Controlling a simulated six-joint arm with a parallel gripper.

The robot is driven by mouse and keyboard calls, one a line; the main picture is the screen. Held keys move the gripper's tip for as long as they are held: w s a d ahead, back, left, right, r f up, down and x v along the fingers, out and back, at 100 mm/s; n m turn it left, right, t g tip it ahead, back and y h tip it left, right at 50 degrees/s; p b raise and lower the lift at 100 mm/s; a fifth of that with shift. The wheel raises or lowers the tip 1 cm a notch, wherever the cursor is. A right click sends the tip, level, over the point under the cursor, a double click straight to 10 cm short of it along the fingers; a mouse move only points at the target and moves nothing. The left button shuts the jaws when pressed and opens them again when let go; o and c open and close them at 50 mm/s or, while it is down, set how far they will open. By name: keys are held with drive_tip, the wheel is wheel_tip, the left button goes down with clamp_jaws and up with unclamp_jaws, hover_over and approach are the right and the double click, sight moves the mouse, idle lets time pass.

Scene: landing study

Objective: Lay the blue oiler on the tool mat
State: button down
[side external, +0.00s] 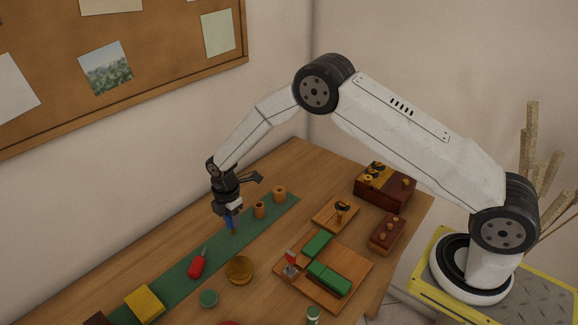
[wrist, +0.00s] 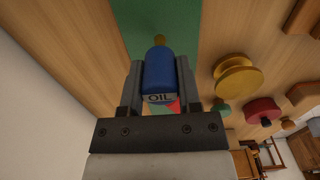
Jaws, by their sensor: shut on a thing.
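The blue oiler (side external: 229,221) is between the fingers of my gripper (side external: 230,211), with its narrow tip pointing down. In the wrist view the blue oiler (wrist: 158,72) shows its "OIL" label and a yellow tip, with a finger of my gripper (wrist: 158,85) against each side. The green tool mat (side external: 178,281) is a long strip along the wooden table. The tip appears over the mat; whether it touches is not clear. The mat (wrist: 133,18) also shows behind the oiler in the wrist view.
On the mat are a red-handled tool (side external: 196,266), a yellow block (side external: 145,304) and two wooden pieces (side external: 259,211). Beside it are a wooden spool (side external: 239,270) and a green round piece (side external: 208,298). A wooden board with green blocks (side external: 329,279) lies to the right.

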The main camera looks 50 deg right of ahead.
drive_tip(key=shift+f, duration=0.3)
drive_tip(key=shift+c, duration=1.5)
unclamp_jaws()
wheel_tip(320, 180, up, 13)
drive_tip(key=shift+f, duration=0.15)
drive_tip(key=s+d+r+m+t, duration=0.1)
drive_tip(key=s+d+m, duration=0.1)
drive_tip(key=s+m, duration=0.4)
drive_tip(key=s+d+r+m, duration=0.2)
drive_tip(key=s+m, duration=0.4)
drive_tip(key=s, duration=0.4)
drive_tip(key=s+d+r+m+t, duration=0.1)
drive_tip(key=s+d+m, duration=0.3)
drive_tip(key=s, duration=0.5)
drive_tip(key=shift+r+m+t, duration=0.3)
drive_tip(key=shift+r+m, duration=0.2)
drive_tip(key=shift+m, duration=0.5)
